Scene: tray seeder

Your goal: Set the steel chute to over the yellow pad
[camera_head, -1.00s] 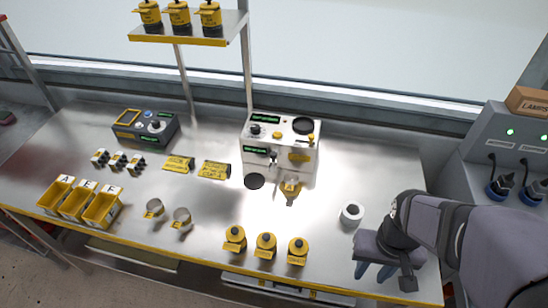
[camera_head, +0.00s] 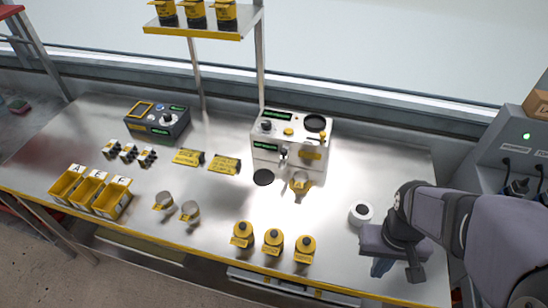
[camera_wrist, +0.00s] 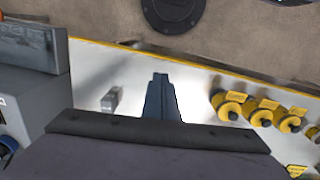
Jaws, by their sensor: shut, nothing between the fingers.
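The white machine (camera_head: 292,139) stands at the back middle of the steel bench. A small steel part (camera_head: 284,153), seemingly the chute, sticks out low on its front; its exact direction is too small to tell. A black round pad (camera_head: 263,177) lies in front of it to the left. To the right, a steel cup with yellow (camera_head: 301,182) stands where a yellow pad may lie beneath; I cannot separate the two. My gripper (camera_head: 380,268) is at the bench's front right, well away from the machine. In the wrist view its fingers (camera_wrist: 160,78) are together and empty.
Several yellow bottles (camera_head: 273,242) line the front edge. Two steel cups (camera_head: 190,211), yellow bins (camera_head: 91,190) and a dark control box (camera_head: 157,121) are at left. The bench between roll and machine is clear.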

